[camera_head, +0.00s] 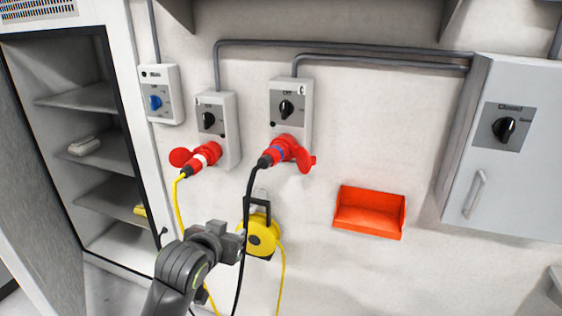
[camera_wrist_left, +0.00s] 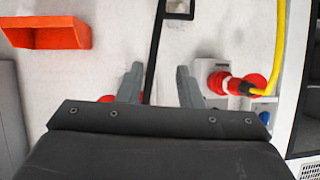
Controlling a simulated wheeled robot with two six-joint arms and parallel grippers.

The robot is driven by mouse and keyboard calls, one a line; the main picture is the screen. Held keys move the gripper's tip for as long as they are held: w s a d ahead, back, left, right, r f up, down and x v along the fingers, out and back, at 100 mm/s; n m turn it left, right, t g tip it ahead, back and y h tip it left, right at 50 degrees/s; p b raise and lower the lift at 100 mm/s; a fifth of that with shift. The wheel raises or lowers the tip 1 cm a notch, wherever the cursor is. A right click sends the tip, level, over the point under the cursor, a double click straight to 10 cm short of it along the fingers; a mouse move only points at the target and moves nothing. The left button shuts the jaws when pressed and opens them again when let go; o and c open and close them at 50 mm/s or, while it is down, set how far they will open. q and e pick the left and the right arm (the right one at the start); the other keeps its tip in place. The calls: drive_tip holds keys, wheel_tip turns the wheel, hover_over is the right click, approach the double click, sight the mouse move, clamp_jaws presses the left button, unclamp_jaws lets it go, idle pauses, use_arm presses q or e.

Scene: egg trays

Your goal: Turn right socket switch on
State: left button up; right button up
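The right socket (camera_head: 291,97) is a grey wall box with a black rotary switch (camera_head: 286,109) on its upper part. A red plug (camera_head: 283,150) with a black cable sits in its lower part, and its red cap hangs open. The left socket (camera_head: 216,115) beside it has a similar black switch and a red plug (camera_head: 202,157) with a yellow cable. My left gripper (camera_head: 243,240) is below both sockets, apart from the switch. In the left wrist view its fingers (camera_wrist_left: 159,76) are spread, with the black cable visible behind the gap. There the gripper body hides most of the right socket.
A yellow cable reel (camera_head: 262,236) hangs on the wall just behind my left gripper. An orange bin (camera_head: 369,213) is to the right. A grey cabinet (camera_head: 516,150) stands far right, and open shelves (camera_head: 88,155) are left. A blue-switch box (camera_head: 160,94) is upper left.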

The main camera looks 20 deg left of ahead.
use_arm(q)
drive_tip(key=w+d+r+t, duration=0.1)
drive_tip(key=w+r+t, duration=0.15)
drive_tip(key=r, duration=0.45)
drive_tip(key=w+d+r+t, duration=0.1)
drive_tip(key=w+r, duration=0.3)
drive_tip(key=r, duration=0.3)
drive_tip(key=t+h, duration=0.1)
drive_tip(key=t, duration=0.1)
approach(283, 102)
drive_tip(key=shift+w+r+p, duration=0.15)
drive_tip(key=shift+w+p, duration=2.45)
drive_tip(key=shift+w, duration=1.7)
clamp_jaws()
